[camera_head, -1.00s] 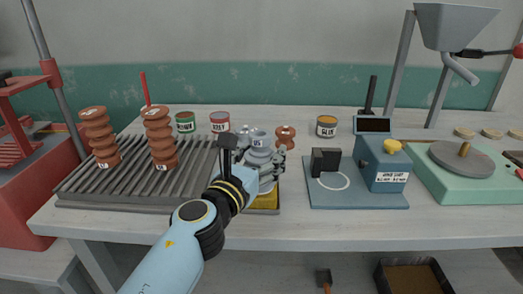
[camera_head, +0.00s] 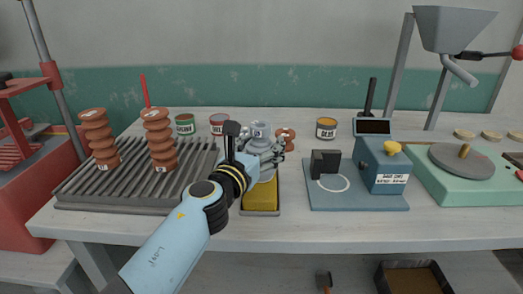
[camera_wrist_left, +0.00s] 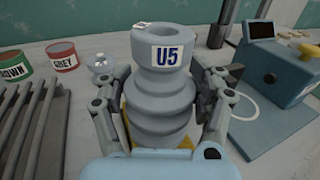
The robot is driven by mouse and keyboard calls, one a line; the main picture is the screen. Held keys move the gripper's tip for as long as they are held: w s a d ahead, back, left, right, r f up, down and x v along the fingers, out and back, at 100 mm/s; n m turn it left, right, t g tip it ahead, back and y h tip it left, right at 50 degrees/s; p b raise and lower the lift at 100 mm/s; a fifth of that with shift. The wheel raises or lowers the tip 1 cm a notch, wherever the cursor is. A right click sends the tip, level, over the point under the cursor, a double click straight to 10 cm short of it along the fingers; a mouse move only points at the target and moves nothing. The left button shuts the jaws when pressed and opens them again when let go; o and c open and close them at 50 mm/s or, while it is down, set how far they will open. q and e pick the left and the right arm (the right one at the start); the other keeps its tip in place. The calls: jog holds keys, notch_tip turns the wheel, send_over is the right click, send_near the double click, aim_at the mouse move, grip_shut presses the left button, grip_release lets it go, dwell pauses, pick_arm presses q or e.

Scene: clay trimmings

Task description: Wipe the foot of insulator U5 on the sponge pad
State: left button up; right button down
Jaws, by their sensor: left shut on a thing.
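Insulator U5 (camera_head: 261,131) is a grey ribbed piece with a hollow top and a blue U5 label. My left gripper (camera_head: 262,158) is shut around its body and holds it about upright. The label and ribs also show large in the left wrist view (camera_wrist_left: 167,85), with a finger on each side. The yellow sponge pad (camera_head: 260,198) lies in a dark tray near the table's front edge. U5 is over the far part of the pad. Its foot is hidden, so I cannot tell whether it touches. My right gripper is not in view.
A ribbed grey rack (camera_head: 110,195) with two brown insulators (camera_head: 160,140) stands left of the pad. A blue board (camera_head: 375,199) with a dark block and a blue device stands right. Behind are paint tins (camera_head: 326,128) and a small brown piece (camera_head: 286,140).

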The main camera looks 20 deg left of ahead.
pick_arm(q)
jog(key=shift+w+a, duration=0.25)
jog(key=shift+w, duration=0.5)
jog(key=shift+w+a, duration=0.2)
jog(key=shift+w, duration=0.5)
jog(key=shift+r, duration=0.1)
notch_tip(320, 180, up, 7)
jog(key=p, duration=0.6)
